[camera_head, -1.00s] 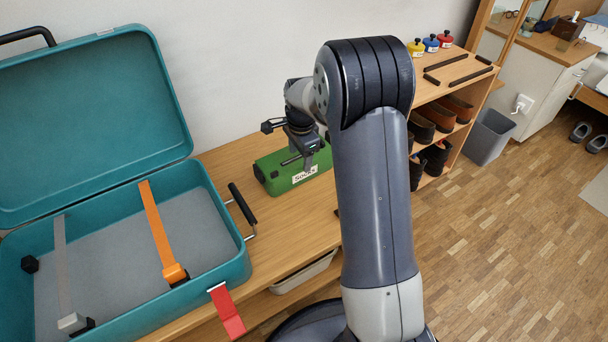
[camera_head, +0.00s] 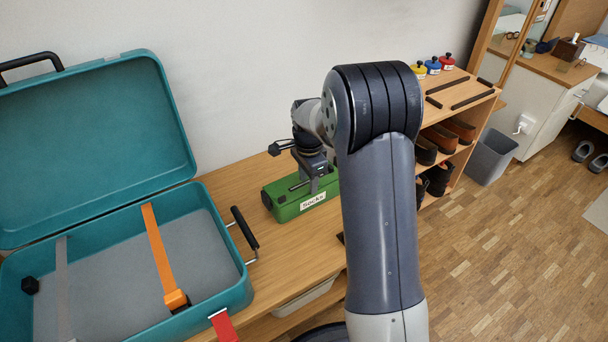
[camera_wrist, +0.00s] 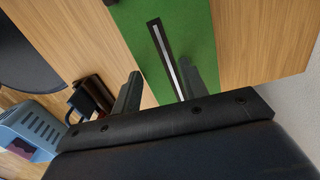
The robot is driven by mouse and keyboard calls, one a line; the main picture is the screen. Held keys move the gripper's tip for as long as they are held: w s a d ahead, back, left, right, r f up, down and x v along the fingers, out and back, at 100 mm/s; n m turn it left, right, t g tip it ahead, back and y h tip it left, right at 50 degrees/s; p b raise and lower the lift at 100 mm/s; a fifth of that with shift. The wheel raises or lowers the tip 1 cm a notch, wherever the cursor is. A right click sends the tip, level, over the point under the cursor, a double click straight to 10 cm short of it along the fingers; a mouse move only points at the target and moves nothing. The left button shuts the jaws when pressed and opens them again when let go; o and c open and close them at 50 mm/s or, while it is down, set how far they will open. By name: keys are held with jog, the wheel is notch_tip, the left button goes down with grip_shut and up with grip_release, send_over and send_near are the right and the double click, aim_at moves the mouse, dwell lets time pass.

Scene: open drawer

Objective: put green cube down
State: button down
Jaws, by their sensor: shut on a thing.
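The green cube (camera_head: 284,209) is an oblong green box with a white "Socks" label, at the wall side of the wooden bench top (camera_head: 289,264), right of the suitcase. My gripper (camera_wrist: 165,85) points down at its top and is shut on it. In the wrist view the green cube (camera_wrist: 188,22) fills the space between and beyond the two fingers, with a dark, pale-centred strip along it. Whether its underside touches the wood is unclear. My arm hides its right end in the head view.
An open teal suitcase (camera_head: 236,292) with an orange strap (camera_head: 156,245) stands at left, its black handle (camera_head: 244,228) facing the cube. Bare wood lies in front of the cube.

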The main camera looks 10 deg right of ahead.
jog(key=r, duration=0.2)
jog(key=r+p, duration=0.1)
jog(key=shift+s+r, duration=0.35)
jog(key=shift+w+a+r+p, duration=0.1)
jog(key=shift+a+r+p, duration=0.1)
jog(key=shift+r+p, duration=0.15)
jog(key=c, duration=2.1)
grip_release()
jog(key=shift+r, duration=0.1)
jog(key=shift+c, duration=0.2)
jog(key=o, duration=1.7)
